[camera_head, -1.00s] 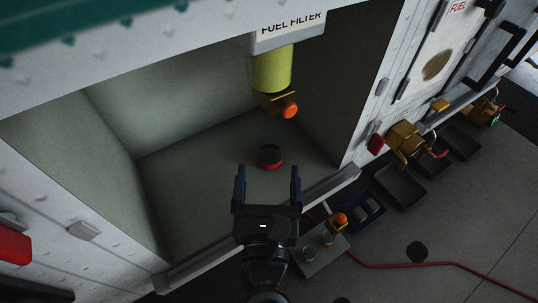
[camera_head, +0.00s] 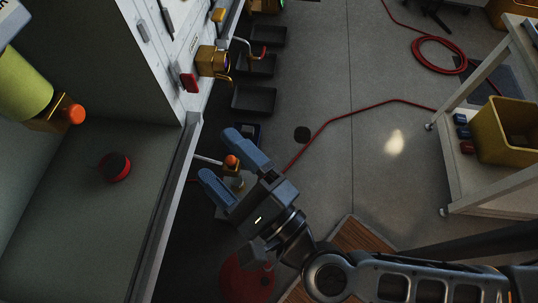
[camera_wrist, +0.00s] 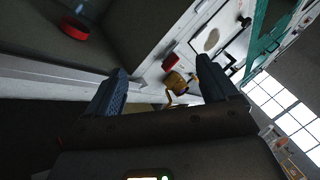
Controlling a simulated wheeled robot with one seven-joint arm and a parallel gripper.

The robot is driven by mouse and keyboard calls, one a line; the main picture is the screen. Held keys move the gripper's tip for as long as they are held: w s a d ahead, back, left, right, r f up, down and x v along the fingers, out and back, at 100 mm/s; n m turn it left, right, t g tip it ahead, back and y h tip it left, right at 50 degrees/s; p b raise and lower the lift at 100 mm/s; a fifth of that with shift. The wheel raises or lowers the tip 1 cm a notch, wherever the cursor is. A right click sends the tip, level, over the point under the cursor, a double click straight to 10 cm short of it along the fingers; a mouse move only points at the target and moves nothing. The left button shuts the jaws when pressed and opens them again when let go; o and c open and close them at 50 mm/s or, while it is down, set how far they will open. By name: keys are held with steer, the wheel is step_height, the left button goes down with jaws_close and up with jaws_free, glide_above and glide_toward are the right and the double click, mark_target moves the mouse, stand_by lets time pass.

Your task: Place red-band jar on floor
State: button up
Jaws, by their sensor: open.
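The red-band jar (camera_head: 115,167), dark-topped with a red band, stands on the floor of the open compartment at the left of the head view. It also shows at the upper left of the wrist view (camera_wrist: 74,28). My gripper (camera_head: 229,156) is open and empty, outside the compartment and to the right of the jar. Its fingers point up and left in the head view. The hangar floor (camera_head: 340,140) is grey and lies to the right of the compartment.
A yellow-green fuel filter (camera_head: 22,85) with an orange knob hangs in the compartment. The compartment's front edge (camera_head: 168,210) lies between jar and gripper. Dark trays (camera_head: 254,99) stand along the panel. A red hose (camera_head: 365,104) crosses the floor. A cart with a yellow bin (camera_head: 507,130) stands right.

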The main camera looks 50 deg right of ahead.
steer(key=s+d+n+g, duration=0.2)
steer(key=s+d+n, duration=0.3)
steer(key=s+n, duration=0.4)
steer(key=s+d+n+g+y, duration=0.1)
steer(key=s+d+n+g, duration=0.2)
steer(key=s+n, duration=0.7)
steer(key=d+n, duration=0.2)
steer(key=n, duration=0.5)
steer(key=shift+r, duration=0.25)
